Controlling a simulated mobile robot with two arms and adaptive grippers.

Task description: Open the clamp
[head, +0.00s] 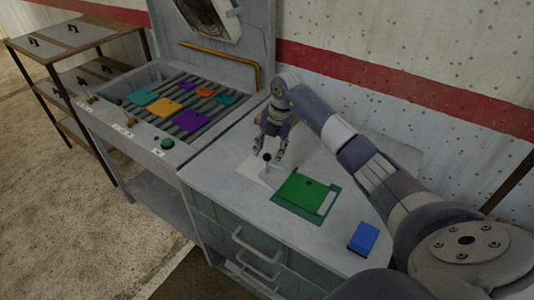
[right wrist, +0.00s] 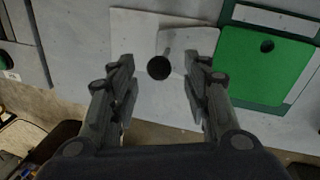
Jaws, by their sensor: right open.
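The clamp (head: 270,171) is a light metal piece with a black ball-ended lever, on the worktop just left of a green board. In the right wrist view its black knob (right wrist: 159,68) shows between and a little beyond my finger tips, with a thin rod behind it. My right gripper (head: 272,150) is above and behind the clamp, pointing down. Its fingers are apart with nothing between them; they also show in the right wrist view (right wrist: 159,75). I cannot tell if a finger touches the knob. My left gripper is not in view.
A green board (head: 300,194) on a dark green base lies right of the clamp. A blue block (head: 363,238) is near the front right edge. A machine tray (head: 185,98) with coloured plates on rails stands at left. A wall (head: 400,60) runs behind the worktop.

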